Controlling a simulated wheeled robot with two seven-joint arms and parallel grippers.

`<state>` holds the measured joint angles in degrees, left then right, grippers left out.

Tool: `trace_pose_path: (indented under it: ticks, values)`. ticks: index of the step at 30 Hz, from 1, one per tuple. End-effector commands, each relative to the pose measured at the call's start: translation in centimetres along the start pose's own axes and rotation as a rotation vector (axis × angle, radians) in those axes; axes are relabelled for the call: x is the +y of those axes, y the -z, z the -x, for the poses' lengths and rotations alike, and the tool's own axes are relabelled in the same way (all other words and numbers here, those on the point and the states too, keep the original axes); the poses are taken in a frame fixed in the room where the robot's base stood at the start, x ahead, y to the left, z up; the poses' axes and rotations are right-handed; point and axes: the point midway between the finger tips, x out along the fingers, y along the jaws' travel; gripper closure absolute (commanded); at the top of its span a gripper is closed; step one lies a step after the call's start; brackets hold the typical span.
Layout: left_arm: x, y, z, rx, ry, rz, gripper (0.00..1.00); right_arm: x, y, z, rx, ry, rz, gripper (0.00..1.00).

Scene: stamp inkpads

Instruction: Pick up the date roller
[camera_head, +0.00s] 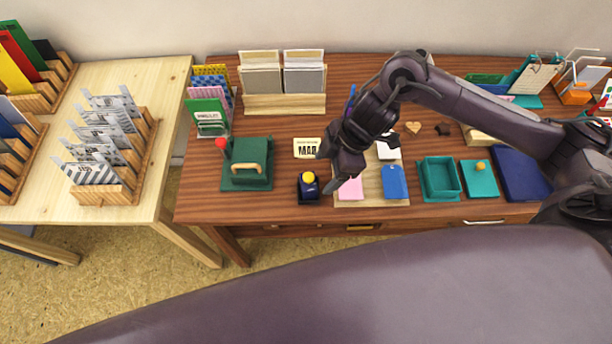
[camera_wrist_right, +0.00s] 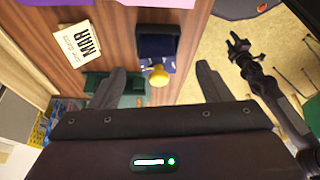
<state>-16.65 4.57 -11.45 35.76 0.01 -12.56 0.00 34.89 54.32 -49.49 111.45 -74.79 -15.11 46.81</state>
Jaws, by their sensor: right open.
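A small dark-blue stamp-like piece with a yellow knob (camera_head: 308,185), apparently the date roller, stands near the table's front edge. It also shows in the right wrist view, where its yellow knob (camera_wrist_right: 159,77) appears between the fingers. My right gripper (camera_head: 328,168) is open and empty, just right of and above the piece, apart from it. In the wrist view my right gripper's fingers (camera_wrist_right: 161,70) are spread wide. My left gripper (camera_wrist_right: 240,48) shows small at the right of the wrist view, over the floor; its jaws are too small to judge.
A board (camera_head: 371,189) with pink and blue tags is close on the right. Teal trays (camera_head: 440,178) stand farther right.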

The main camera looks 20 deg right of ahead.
Motion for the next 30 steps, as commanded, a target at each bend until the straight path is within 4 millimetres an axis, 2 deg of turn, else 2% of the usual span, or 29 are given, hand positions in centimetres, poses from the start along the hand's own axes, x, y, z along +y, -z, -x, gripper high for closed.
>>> trace_pose_path:
  ticks: [8,15,23,26,30]
  values:
    - [0.3,-2.2,0.5,-0.032,-0.004,0.0,0.64,0.2,0.6,-3.3,0.003,0.002,0.0,0.29]
    - [0.2,-1.4,0.8,-0.021,-0.003,0.0,0.64,0.5,0.8,-6.6,0.002,0.001,0.002,0.29]
    - [0.1,-0.3,0.8,-0.005,-0.001,0.0,0.64,0.5,0.8,-7.0,0.002,-0.002,0.003,0.29]
    - [0.1,-0.4,0.8,-0.006,-0.001,0.0,0.64,0.5,0.8,-7.0,0.002,-0.002,0.003,0.38]
    - [0.1,-0.5,0.8,-0.008,-0.001,0.0,0.64,0.5,0.8,-7.0,0.002,-0.002,0.003,0.57]
